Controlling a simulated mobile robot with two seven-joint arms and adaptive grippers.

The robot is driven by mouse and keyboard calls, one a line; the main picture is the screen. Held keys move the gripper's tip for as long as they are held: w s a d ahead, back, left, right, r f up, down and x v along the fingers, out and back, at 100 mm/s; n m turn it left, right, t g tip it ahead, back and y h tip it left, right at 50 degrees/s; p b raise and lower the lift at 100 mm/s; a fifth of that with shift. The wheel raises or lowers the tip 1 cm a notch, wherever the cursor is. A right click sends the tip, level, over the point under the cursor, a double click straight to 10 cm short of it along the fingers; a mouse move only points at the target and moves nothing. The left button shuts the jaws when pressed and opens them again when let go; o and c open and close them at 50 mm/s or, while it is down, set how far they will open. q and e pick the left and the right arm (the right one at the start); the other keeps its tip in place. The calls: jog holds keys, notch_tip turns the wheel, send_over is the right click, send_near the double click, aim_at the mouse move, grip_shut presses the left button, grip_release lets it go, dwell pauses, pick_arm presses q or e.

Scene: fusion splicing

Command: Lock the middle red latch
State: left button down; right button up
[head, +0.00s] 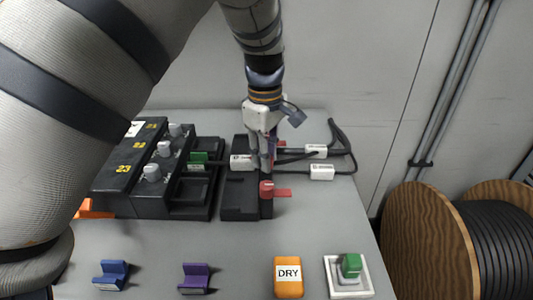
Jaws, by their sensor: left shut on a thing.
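A black fixture (238,198) stands on the table, with red latches along its right side. The front red latch (266,188) is in plain view, with a flat red tab (283,193) beside it. My left gripper (266,168) points down over the fixture just behind that latch. Its fingers are closed at the middle red latch (274,158), of which only bits of red show. The fingers hide most of this latch, so its exact angle cannot be told. The rear part of the fixture is also covered by the gripper. My right gripper is not in view.
White-labelled cable blocks (322,172) and black cables lie right of the fixture. A black unit with grey knobs (152,172) stands left. Blue (111,275) and purple (195,277) holders, an orange DRY block (289,277) and a green button (351,265) line the front.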

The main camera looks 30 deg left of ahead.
pick_arm(q)
jog(key=shift+n, duration=0.5)
jog(key=c, duration=1.3)
grip_release()
jog(key=shift+c, duration=0.2)
notch_tip(320, 180, up, 12)
jog(key=shift+s, duration=0.2)
